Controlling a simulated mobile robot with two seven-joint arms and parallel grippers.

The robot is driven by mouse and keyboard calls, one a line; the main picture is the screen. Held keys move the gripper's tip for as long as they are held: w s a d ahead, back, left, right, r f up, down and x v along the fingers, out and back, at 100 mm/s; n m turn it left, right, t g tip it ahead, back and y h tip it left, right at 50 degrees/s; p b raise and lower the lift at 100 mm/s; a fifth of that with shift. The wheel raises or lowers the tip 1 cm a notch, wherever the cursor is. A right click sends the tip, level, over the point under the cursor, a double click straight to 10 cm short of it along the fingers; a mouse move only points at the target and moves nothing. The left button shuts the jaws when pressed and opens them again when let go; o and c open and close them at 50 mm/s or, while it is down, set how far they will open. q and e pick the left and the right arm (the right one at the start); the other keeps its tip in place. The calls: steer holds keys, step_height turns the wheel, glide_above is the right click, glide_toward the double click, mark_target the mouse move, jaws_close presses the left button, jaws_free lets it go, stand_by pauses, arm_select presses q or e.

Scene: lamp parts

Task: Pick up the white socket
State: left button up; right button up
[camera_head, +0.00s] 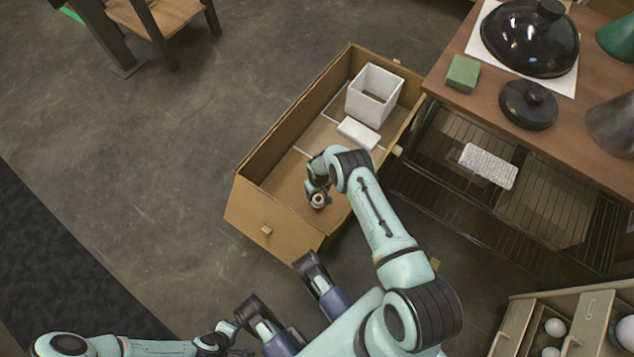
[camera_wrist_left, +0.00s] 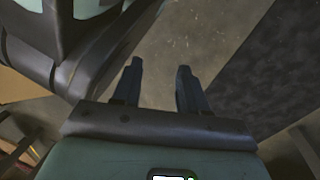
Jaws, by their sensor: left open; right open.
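A small round whitish piece with a dark centre, likely the white socket (camera_head: 318,201), shows in the near part of a cardboard box (camera_head: 284,119). My right gripper (camera_head: 317,190) reaches down into the box right at this piece. Its jaws are open, but the arm hides most of them, and I cannot tell whether they touch the piece. My left gripper (camera_wrist_left: 158,85) is open and empty in the left wrist view, with bare floor beyond its fingers. It is away from the box.
The box also holds a white open square shade (camera_head: 373,94) and a flat white block (camera_head: 358,133). A wooden table (camera_head: 560,110) with black lids and a green block (camera_head: 463,73) stands at right. Drawers with white bulbs are at lower right.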

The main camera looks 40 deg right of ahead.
mark_target(318, 201)
step_height(318, 201, down, 7)
steer(key=b, duration=0.3)
steer(key=shift+r, duration=0.2)
steer(key=shift+w+f, duration=0.1)
steer(key=shift+f, duration=0.1)
arm_select(q)
steer(key=s+f+g, duration=0.2)
steer(key=s+f, duration=0.1)
steer(key=s, duration=0.3)
steer(key=shift+s+a+f+g, duration=0.3)
steer(key=shift+s+a+f, duration=0.1)
arm_select(e)
steer(key=shift+c, duration=0.3)
steer(key=c, duration=1.1)
arm_select(q)
steer(key=shift+w, duration=0.1)
arm_select(e)
steer(key=shift+r, duration=0.1)
